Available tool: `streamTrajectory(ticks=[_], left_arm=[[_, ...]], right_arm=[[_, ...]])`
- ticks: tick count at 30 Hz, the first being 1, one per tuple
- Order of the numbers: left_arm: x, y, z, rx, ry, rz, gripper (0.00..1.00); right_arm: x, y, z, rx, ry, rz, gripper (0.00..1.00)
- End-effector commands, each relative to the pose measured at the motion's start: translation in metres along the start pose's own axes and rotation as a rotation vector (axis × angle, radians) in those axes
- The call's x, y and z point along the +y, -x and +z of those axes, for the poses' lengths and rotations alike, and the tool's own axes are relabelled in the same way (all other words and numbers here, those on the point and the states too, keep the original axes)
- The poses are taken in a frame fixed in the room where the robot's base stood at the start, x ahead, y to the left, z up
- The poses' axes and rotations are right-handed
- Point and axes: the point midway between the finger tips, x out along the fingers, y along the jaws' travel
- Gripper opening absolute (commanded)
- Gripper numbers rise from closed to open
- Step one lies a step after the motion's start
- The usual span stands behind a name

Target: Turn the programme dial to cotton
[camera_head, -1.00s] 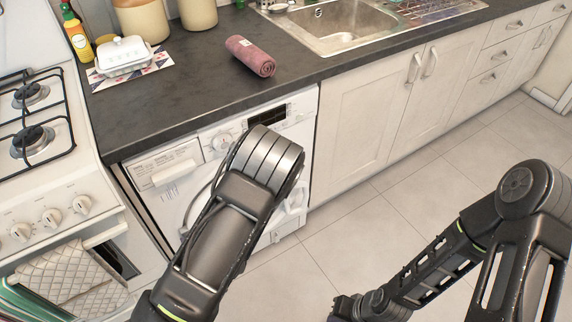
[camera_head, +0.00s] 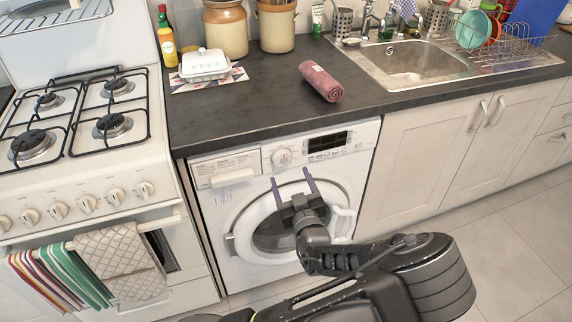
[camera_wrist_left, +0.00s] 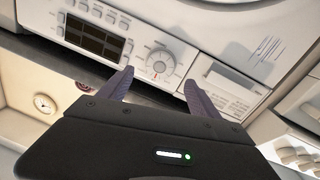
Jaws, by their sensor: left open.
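The washer (camera_head: 228,200) stands under the counter, its round door shut. Its white programme dial (camera_head: 282,157) is on the front panel, left of the dark display (camera_head: 327,143). In the left wrist view the dial (camera_wrist_left: 160,62) shows just beyond and between the fingertips, its printed marks too small to read. My left gripper (camera_head: 292,181) is open and empty, in front of the washer door and a little below the dial. Its two purple fingers point up toward the panel, apart from the dial as far as I can tell. My right gripper is not in view.
A detergent drawer (camera_head: 226,168) is left of the dial. The counter (camera_head: 240,112) overhangs above, with a rolled pink towel (camera_head: 321,81) and a white butter dish (camera_head: 204,65) on it. A stove (camera_head: 90,165) stands at left, cupboards (camera_head: 420,150) at right.

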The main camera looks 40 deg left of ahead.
Motion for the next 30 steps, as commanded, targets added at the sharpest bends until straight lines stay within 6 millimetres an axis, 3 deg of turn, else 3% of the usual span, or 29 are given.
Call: streamTrajectory(ticks=[13, 24, 30], left_arm=[[-0.001, -0.062, 0.000, 0.000, -0.001, -0.002, 0.73], [0.000, -0.068, 0.001, -0.002, -0.001, 0.000, 0.72], [0.000, -0.068, 0.000, -0.002, -0.001, 0.000, 0.55]], right_arm=[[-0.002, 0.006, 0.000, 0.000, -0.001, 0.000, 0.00], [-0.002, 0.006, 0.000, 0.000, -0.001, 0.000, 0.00], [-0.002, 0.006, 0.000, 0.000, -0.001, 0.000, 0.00]])
